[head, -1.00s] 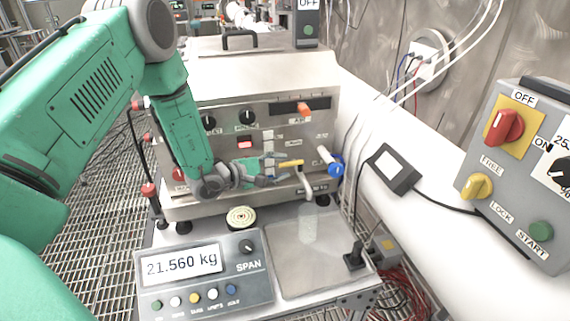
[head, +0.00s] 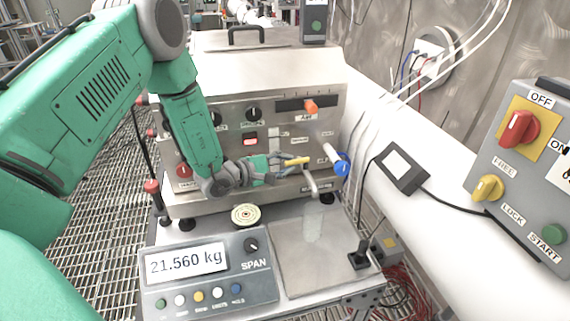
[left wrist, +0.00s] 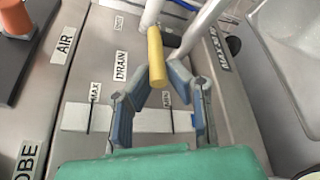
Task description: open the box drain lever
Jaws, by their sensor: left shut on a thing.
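The box is a steel cabinet (head: 205,200) with labelled controls on its front. The yellow drain lever (head: 296,161) sticks out from the lower right of that front. It also shows in the left wrist view as a yellow handle (left wrist: 157,58) beside the DRAIN label (left wrist: 121,66). My left gripper (head: 281,168) is at the lever, shut on it. In the left wrist view its blue-grey fingers (left wrist: 157,88) stand on either side of the handle's near end. The exact contact is hard to see. My right gripper is not in view.
A bent metal spout (head: 312,184) is just right of the lever, with a blue-handled valve (head: 342,167) beyond. An orange AIR lever (head: 311,106) is above. A scale (head: 208,270) stands in front. A white pipe (head: 430,220) runs along the right.

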